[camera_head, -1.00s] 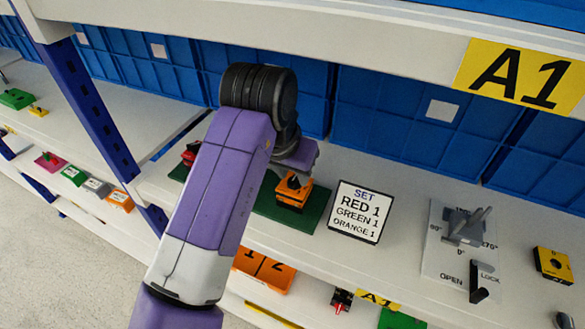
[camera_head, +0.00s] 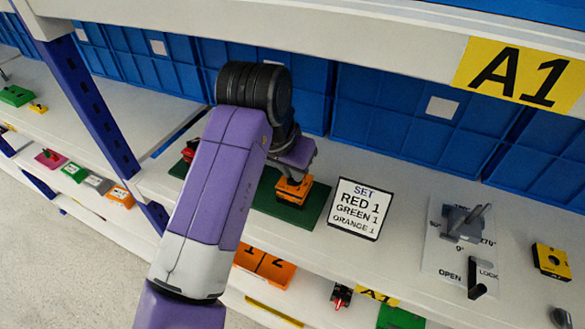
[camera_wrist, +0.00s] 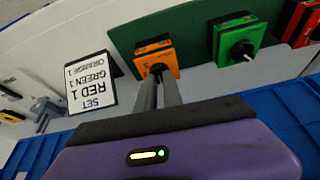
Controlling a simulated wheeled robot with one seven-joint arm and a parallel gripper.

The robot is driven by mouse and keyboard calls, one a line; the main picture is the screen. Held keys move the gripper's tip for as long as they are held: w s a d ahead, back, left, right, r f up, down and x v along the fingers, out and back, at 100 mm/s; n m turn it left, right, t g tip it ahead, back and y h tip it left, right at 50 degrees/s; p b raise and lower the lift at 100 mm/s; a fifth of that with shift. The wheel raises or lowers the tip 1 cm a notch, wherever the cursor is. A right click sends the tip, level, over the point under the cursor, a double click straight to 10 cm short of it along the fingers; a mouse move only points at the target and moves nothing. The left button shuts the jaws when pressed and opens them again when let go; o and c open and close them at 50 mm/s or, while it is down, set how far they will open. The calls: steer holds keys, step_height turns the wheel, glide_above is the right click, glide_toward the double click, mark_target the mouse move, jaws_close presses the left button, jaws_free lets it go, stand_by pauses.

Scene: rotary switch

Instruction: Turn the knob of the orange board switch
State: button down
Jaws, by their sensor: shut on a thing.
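The orange board switch (camera_head: 293,190) sits on a green board (camera_head: 313,207) on the shelf, below the end of my purple arm. In the wrist view the orange switch (camera_wrist: 152,56) shows with its black knob (camera_wrist: 157,70) facing my gripper. My gripper (camera_wrist: 160,82) has its two grey fingers close together at that knob, shut on it. The fingertips partly hide the knob. A green switch (camera_wrist: 238,40) and a red switch (camera_wrist: 302,22) sit on the same board to the right in the wrist view.
A sign (camera_head: 359,208) reading SET RED 1, GREEN 1, ORANGE 1 stands beside the board. Further right are a grey lever panel (camera_head: 455,240) and a yellow block (camera_head: 552,262). Blue bins (camera_head: 395,105) line the back, and a shelf beam runs above.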

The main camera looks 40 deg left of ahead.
steer(key=m, duration=0.2)
steer(key=m+h, duration=0.1)
steer(key=shift+a+m+h, duration=0.2)
steer(key=shift+m+h, duration=0.1)
steer(key=shift+m, duration=0.1)
steer(key=m, duration=0.2)
steer(key=m+h, duration=0.1)
steer(key=m, duration=0.1)
steer(key=shift+a+g, duration=0.2)
steer(key=shift+g, duration=0.1)
steer(key=shift+m+h, duration=0.3)
steer(key=c, duration=1.5)
jaws_free()
steer(key=shift+r, duration=0.1)
